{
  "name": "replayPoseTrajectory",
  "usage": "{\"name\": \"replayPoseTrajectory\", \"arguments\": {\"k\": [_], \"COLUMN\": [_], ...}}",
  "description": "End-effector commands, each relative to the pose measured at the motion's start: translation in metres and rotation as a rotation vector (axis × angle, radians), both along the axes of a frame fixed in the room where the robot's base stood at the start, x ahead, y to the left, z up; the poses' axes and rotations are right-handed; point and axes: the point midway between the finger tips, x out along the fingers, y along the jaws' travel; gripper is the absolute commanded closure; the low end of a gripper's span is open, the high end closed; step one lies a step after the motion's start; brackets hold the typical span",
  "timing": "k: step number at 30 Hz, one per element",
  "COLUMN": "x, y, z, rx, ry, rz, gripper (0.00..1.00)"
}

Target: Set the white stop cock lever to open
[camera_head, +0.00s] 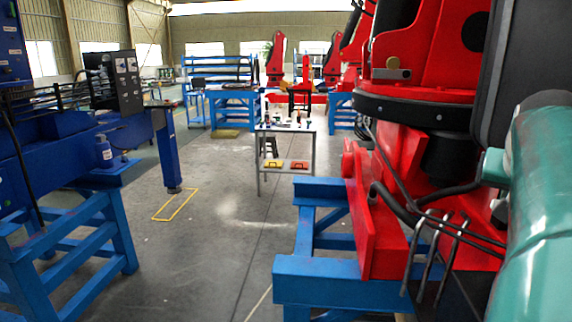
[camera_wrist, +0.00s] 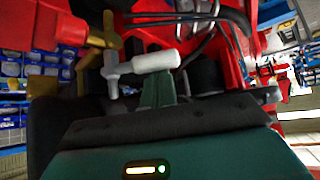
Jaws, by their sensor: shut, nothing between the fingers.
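The white stop cock lever (camera_wrist: 150,64) shows in the upper middle of the wrist view, with its thick handle pointing right. Its left end is next to a brass fitting (camera_wrist: 104,36) beside red crane parts. My gripper (camera_wrist: 165,88) is green, and its fingers are shut with nothing between them. The fingertips overlap the lower edge of the handle in the picture; I cannot tell whether they touch it. In the head view I cannot make out the lever or the fingers, as crane parts and my green arm fill the right side.
The red crane (camera_head: 375,225) on a blue stand (camera_head: 320,278) fills the right side close by. Black hoses (camera_wrist: 208,22) run behind the lever. A blue machine (camera_head: 60,150) stands at the left and a small table (camera_head: 285,128) ahead. The floor (camera_head: 215,215) between is clear.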

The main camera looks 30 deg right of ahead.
Motion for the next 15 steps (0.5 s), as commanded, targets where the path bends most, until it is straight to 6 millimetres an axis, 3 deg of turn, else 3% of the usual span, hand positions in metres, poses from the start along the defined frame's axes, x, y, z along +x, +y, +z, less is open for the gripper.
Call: {"name": "replayPoseTrajectory", "arguments": {"k": [15], "x": [-0.008], "y": [0.020], "z": [-0.001], "rx": [0.004], "ry": [-0.001], "rz": [0.423], "gripper": [1.00]}}
